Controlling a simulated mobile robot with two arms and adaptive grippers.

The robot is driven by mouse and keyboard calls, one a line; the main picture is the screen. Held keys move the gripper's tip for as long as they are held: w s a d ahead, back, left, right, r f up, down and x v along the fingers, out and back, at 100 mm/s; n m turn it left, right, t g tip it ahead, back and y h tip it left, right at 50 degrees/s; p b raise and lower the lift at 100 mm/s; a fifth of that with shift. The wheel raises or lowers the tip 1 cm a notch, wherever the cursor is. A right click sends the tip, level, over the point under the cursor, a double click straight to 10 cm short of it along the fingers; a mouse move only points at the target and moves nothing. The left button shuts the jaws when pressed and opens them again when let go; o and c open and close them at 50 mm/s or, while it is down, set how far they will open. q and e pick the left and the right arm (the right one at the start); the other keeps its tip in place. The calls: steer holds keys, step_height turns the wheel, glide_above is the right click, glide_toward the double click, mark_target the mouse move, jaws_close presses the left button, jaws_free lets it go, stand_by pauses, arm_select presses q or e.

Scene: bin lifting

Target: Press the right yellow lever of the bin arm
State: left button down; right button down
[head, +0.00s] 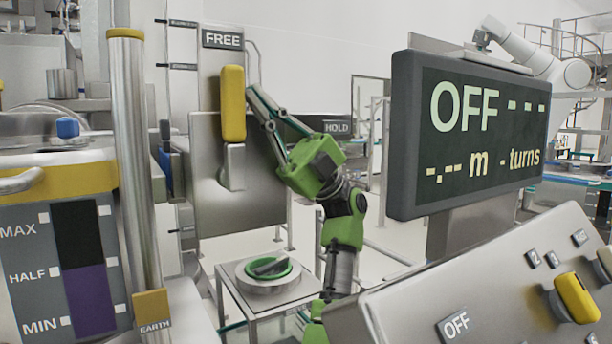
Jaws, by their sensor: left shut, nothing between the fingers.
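A long yellow lever handle (232,104) stands upright on a grey metal plate (260,205), under a sign that reads FREE. My left gripper (256,96) has a green body and dark fingers that point up and to the left. Its fingers are shut and empty. The fingertips are just right of the yellow handle's middle; I cannot tell if they touch it. A second yellow lever (576,298) is on the sloped panel at the lower right. My right gripper is not in view.
A dark display (470,133) reading OFF stands at the right, above the sloped grey panel (440,300). A metal post (132,160) and a MAX-HALF-MIN gauge (84,270) are at the left. A small stand with a green ring (288,267) is below the plate.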

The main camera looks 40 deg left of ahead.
arm_select(q)
steer(key=v, duration=1.2)
stand_by(0.4)
